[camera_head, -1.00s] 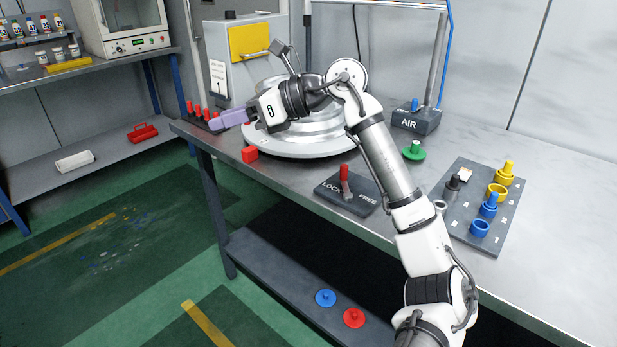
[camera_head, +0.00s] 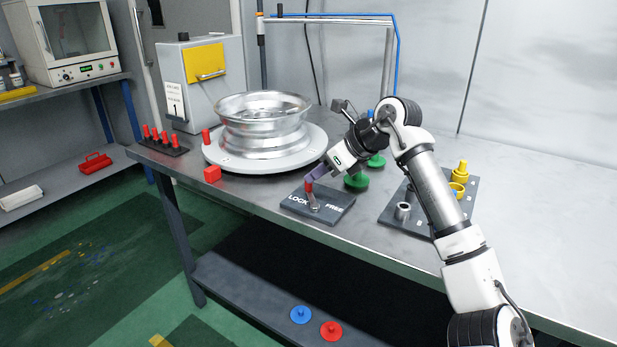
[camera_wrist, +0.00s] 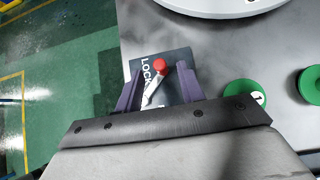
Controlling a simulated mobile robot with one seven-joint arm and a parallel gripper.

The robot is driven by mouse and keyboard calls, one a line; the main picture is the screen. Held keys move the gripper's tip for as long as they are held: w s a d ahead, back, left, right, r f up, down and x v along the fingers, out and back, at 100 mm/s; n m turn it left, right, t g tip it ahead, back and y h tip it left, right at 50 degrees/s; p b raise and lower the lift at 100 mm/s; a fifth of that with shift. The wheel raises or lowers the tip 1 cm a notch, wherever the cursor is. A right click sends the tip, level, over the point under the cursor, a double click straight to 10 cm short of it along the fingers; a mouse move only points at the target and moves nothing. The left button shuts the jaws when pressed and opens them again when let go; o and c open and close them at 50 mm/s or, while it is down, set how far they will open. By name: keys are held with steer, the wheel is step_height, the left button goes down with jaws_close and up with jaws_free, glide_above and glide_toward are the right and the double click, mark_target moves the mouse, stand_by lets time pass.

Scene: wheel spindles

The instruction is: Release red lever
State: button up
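The red lever (camera_head: 309,187) has a red knob on a metal arm and stands on a dark plate (camera_head: 339,211) marked LOCK and FREE. In the wrist view the red knob (camera_wrist: 160,66) lies beside the LOCK lettering. My gripper (camera_head: 315,174) is just above the lever, at its knob. In the wrist view my gripper (camera_wrist: 158,82) shows two purple fingers spread apart, with the lever seen between them and a gap on each side. Whether a finger touches the knob cannot be told. The FREE lettering is mostly hidden in the wrist view.
A metal wheel (camera_head: 262,120) sits on a round turntable (camera_head: 230,160) left of the lever. Green knobbed discs (camera_head: 356,182) stand close on the right. A peg board (camera_head: 393,217) is further right. A red block (camera_head: 212,174) is near the table's front edge.

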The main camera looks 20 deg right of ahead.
mark_target(312, 193)
steer(key=shift+x, duration=2.4)
jaws_close()
